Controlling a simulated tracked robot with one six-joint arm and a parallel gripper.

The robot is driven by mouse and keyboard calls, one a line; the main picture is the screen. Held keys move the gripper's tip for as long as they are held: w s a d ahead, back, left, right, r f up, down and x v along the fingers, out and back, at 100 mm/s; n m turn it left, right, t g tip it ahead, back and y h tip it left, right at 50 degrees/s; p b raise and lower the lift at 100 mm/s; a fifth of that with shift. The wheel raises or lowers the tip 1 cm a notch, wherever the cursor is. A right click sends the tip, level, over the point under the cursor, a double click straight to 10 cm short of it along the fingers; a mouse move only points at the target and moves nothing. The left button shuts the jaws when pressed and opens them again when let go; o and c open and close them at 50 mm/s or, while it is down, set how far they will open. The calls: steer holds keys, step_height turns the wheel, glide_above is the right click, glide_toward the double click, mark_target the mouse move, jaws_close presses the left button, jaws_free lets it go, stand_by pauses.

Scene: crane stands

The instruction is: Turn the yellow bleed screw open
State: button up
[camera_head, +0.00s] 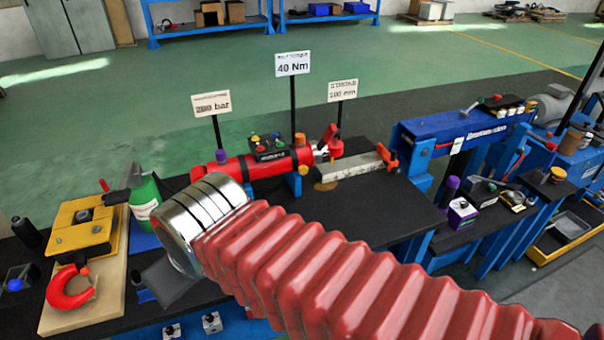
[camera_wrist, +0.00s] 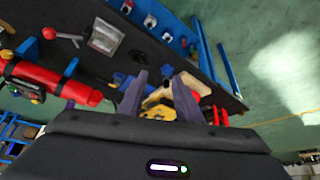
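I cannot tell which, if either, is the yellow bleed screw. My gripper (camera_wrist: 160,95) has its two dark fingers apart and nothing between them. It is above the bench, away from the cylinder. In the head view the gripper itself cannot be made out past my arm.
Signs on posts stand behind the cylinder, including a 40 Nm sign (camera_head: 293,64). A blue machine (camera_head: 460,130) stands right.

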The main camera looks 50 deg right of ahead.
steer(key=shift+o, duration=0.5)
steer(key=shift+o, duration=0.7)
steer(key=shift+w+d, duration=0.15)
steer(key=shift+o, duration=0.3)
steer(key=w+d+f+m+t+h, duration=0.1)
steer(key=w+d, duration=0.4)
steer(key=shift+w+d+f+h, duration=0.2)
steer(key=shift+w+d+h, duration=0.05)
steer(key=shift+w+h, duration=0.1)
steer(key=w+d+f+m+t+h, duration=0.1)
steer(key=w+d+f+t+h, duration=0.2)
steer(key=d, duration=0.8)
steer(key=w+d+f+h, duration=0.1)
steer(key=w+d+f, duration=0.35)
steer(key=d, duration=0.65)
steer(key=s+d+f+t+h, duration=0.1)
steer(key=d+f, duration=0.1)
steer(key=d, duration=0.3)
steer(key=s+d+f+t, duration=0.2)
steer(key=d+f, duration=0.1)
steer(key=d, duration=0.2)
steer(key=s+d+f+m+t+h, duration=0.2)
steer(key=s+d, duration=0.2)
steer(key=s, duration=0.5)
steer(key=shift+f+m+t, duration=0.35)
steer(key=shift+m+t, duration=0.05)
